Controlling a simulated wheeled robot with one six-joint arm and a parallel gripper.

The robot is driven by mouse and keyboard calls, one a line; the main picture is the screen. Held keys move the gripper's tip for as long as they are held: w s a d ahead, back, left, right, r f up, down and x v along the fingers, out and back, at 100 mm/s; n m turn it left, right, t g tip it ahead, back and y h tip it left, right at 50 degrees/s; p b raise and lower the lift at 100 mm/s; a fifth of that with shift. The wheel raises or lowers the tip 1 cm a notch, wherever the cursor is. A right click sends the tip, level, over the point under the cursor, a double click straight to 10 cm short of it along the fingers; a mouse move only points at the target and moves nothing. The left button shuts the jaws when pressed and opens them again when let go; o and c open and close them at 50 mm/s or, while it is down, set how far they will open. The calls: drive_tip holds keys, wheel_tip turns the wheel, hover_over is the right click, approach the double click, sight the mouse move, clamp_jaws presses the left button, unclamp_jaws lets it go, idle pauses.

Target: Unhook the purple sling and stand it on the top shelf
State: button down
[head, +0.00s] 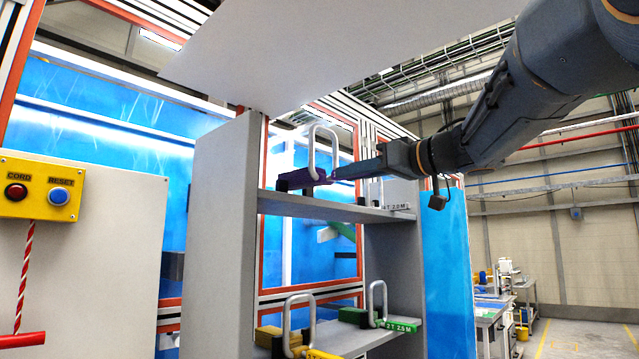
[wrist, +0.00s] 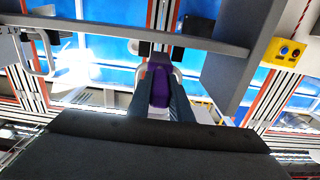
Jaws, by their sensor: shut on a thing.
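The purple sling (head: 297,178) has a purple body with a grey metal loop standing upright above it. In the head view it is at the upper shelf (head: 335,210) of the grey rack, over the shelf's left part. I cannot tell whether it rests on the shelf or is just above it. My gripper (head: 342,172) reaches in from the right and is shut on the purple body. In the wrist view the purple body (wrist: 159,86) sits between my two dark fingers (wrist: 160,98), with the loop partly hidden behind them.
A grey-labelled sling (head: 398,207) stands to the right on the same shelf. The lower shelf (head: 350,340) holds a green-labelled sling (head: 397,325) and a yellow one (head: 318,353). A white panel (head: 340,50) overhangs above. A yellow button box (head: 40,188) and red-white cord are at left.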

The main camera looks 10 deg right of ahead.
sight(327, 182)
drive_tip(key=shift+f+b+x, duration=0.2)
drive_tip(key=shift+b+x, duration=0.4)
drive_tip(key=shift+x, duration=0.6)
drive_tip(key=shift+f+b+x, duration=0.15)
drive_tip(key=shift+b+x, duration=0.5)
drive_tip(key=shift+x, duration=0.55)
drive_tip(key=shift+f+b+x, duration=0.2)
drive_tip(key=shift+b+x, duration=0.4)
drive_tip(key=shift+x, duration=0.65)
drive_tip(key=shift+w+a+f, duration=0.1)
drive_tip(key=shift+a+f, duration=0.05)
drive_tip(key=shift+f+b, duration=0.35)
drive_tip(key=shift+f, duration=0.5)
drive_tip(key=c, duration=1.5)
unclamp_jaws()
drive_tip(key=shift+f, duration=0.15)
